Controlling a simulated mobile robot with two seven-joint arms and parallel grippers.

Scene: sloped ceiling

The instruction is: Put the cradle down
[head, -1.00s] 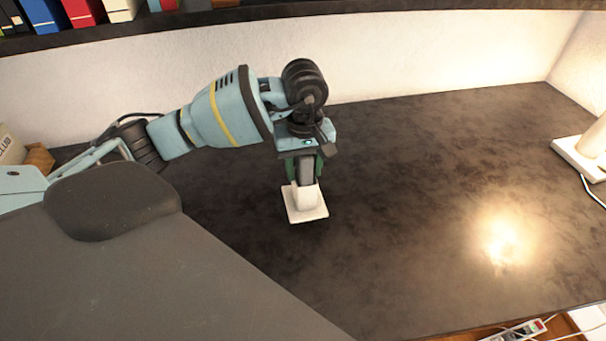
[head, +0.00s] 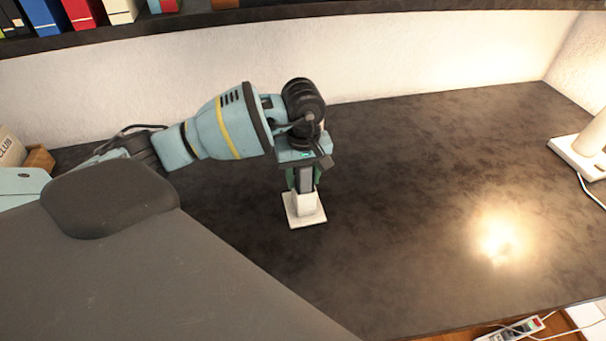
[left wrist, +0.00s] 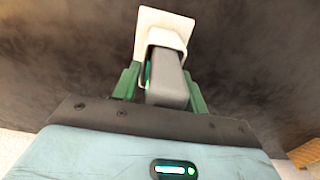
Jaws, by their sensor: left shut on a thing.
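The cradle (head: 305,218) is a white piece with a flat square base and a short upright sleeve; a grey block stands in the sleeve. My left gripper (head: 305,184) points down above it with its green fingers shut on the grey upper part. In the left wrist view the white base of the cradle (left wrist: 152,20) lies beyond the fingers, and the left gripper (left wrist: 158,88) has a finger on each side of the grey block. The base is at or just above the dark desk (head: 420,190); I cannot tell whether it touches. My right gripper is not in view.
A white lamp base (head: 580,155) with a cable stands at the right edge. Binders (head: 82,12) line a shelf at the back left. A small brown box (head: 40,158) is at the far left. The desk's middle and right are clear.

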